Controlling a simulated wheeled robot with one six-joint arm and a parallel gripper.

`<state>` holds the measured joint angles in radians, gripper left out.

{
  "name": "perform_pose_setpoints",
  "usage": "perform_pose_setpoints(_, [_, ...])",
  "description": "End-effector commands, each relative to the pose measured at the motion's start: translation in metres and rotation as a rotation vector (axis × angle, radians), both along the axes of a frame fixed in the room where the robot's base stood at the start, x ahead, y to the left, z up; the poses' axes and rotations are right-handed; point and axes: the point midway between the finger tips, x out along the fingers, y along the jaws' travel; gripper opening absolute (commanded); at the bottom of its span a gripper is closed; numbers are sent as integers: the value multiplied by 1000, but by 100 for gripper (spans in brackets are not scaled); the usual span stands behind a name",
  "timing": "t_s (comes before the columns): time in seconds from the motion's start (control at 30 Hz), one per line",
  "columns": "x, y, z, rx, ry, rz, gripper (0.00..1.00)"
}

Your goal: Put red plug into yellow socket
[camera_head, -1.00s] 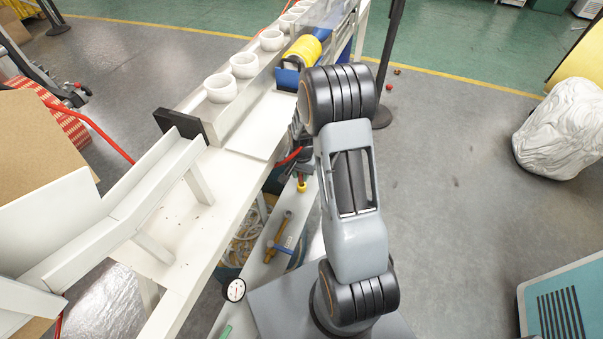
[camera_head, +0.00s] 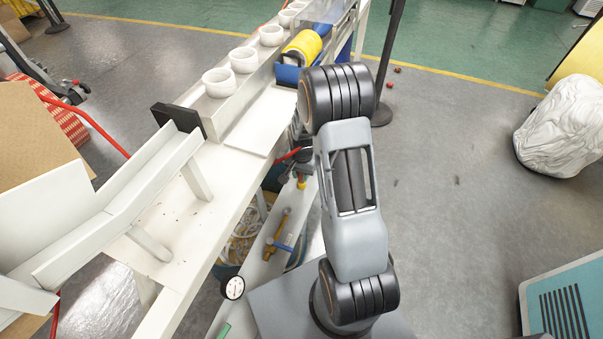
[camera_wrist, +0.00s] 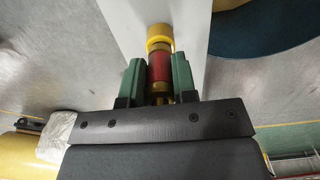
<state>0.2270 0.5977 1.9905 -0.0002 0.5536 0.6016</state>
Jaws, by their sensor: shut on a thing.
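My gripper (camera_wrist: 158,72) shows in the wrist view with its green fingers shut on the sides of the red plug (camera_wrist: 160,66). The plug has brass-coloured parts at its near end. The yellow socket (camera_wrist: 159,36) is a ring-like piece just beyond the plug, in line with it, over a white surface. The plug's far end meets the socket's edge in the picture; I cannot tell whether it is inside. In the head view my arm mostly hides the gripper, and a small yellow piece (camera_head: 302,184) shows beside the arm, near the shelf below the bench.
A hammer (camera_head: 278,232) and gauge (camera_head: 232,288) are on the lower shelf. A black post (camera_head: 388,60) stands behind my arm.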

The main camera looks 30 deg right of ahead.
Motion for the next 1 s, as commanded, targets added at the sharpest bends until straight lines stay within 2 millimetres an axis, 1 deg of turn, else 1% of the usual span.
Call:
perform_pose_setpoints(0.2, [0, 0, -5, 0, 0, 0, 0])
perform_pose_setpoints(0.47, [0, 0, -4, -1, -1, 0, 0])
perform_pose_setpoints(0.5, [0, 0, -4, -1, -1, 0, 29])
perform_pose_setpoints(0.7, [0, 0, -4, 0, 0, 0, 48])
perform_pose_setpoints(0.8, [0, 0, -4, 0, 0, 0, 56])
perform_pose_setpoints(1.0, [0, 0, -4, 0, 0, 0, 56])
